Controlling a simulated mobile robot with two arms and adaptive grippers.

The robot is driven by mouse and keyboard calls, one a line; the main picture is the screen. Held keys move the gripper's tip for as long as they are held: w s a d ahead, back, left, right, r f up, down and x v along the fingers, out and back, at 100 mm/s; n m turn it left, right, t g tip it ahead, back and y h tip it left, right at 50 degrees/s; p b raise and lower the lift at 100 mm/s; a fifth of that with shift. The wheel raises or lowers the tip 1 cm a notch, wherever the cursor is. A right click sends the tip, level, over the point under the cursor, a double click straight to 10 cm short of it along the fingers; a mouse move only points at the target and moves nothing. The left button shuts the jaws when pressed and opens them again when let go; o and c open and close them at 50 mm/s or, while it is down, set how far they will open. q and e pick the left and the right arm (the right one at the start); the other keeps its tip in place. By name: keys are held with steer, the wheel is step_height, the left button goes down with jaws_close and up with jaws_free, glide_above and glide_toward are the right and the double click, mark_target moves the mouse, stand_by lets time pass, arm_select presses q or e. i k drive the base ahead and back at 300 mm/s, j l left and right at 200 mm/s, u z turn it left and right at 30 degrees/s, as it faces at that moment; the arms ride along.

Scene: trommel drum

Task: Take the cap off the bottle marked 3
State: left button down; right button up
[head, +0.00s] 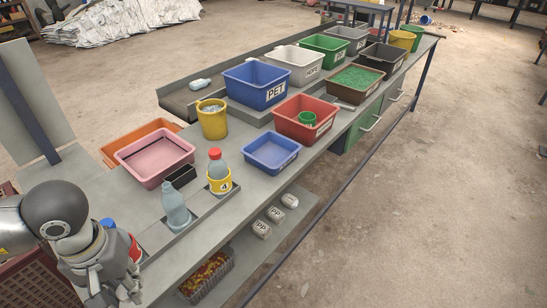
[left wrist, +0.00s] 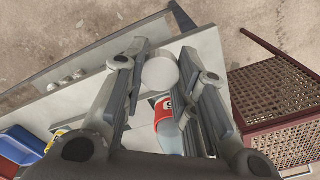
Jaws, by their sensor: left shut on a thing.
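My left gripper (head: 118,296) is low at the left in the head view, pointing down over the near end of the bench. In the left wrist view its fingers (left wrist: 162,70) are shut on a pale round thing (left wrist: 160,73); I cannot tell whether it is a cap. A bottle with a red label (left wrist: 163,112) stands close by, partly hidden by a finger. Its mark is too small to read surely. In the head view the red label (head: 134,248) shows beside my gripper, and a blue cap (head: 108,223) shows behind my wrist. My right gripper is not in view.
A clear bottle (head: 175,208) and a red-capped bottle marked 4 (head: 217,167) stand farther along the bench. A pink tray (head: 153,174), a blue tray (head: 270,168) and several sorting bins lie beyond. A brown crate (left wrist: 270,105) stands at the right in the wrist view.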

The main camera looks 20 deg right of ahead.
mark_target(173, 204)
steer(key=i+l, duration=0.2)
steer(key=l, duration=0.15)
steer(key=i+l, duration=0.25)
steer(key=l, duration=0.15)
steer(key=i+l, duration=0.2)
steer(key=l, duration=0.15)
steer(key=i+l, duration=0.2)
steer(key=l, duration=0.15)
steer(key=i+l, duration=0.2)
steer(key=l, duration=0.2)
steer(key=j+u, duration=0.05)
